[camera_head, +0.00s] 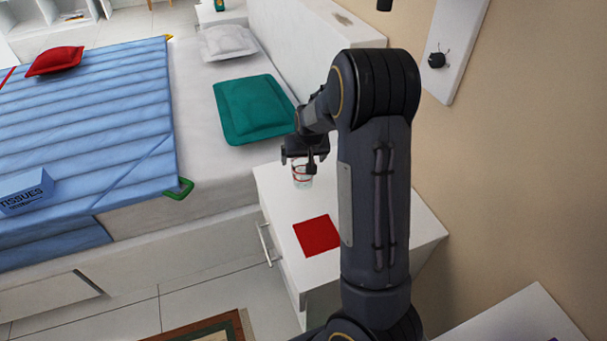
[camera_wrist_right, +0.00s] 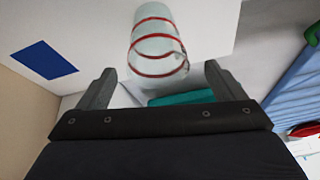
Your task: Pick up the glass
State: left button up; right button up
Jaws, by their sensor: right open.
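The glass (camera_head: 302,181) is clear with red rings and stands on the white nightstand (camera_head: 275,190), partly hidden by my right gripper (camera_head: 299,162). In the right wrist view the glass (camera_wrist_right: 157,45) shows just beyond the fingertips, in line with the gap between the two open fingers of my right gripper (camera_wrist_right: 158,78). The gap holds nothing, and I cannot tell whether any finger touches the glass. My left gripper is not in view.
A red square (camera_head: 317,235) lies on the nightstand. A blue square (camera_wrist_right: 43,60) lies on the white top in the right wrist view. The bed with a teal pillow (camera_head: 255,108) is beside the nightstand. A beige wall (camera_head: 490,150) stands right.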

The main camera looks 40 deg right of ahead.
jog(key=b+x, duration=0.1)
jog(key=x, duration=0.6)
jog(key=shift+s, duration=0.2)
jog(key=c, duration=1.1)
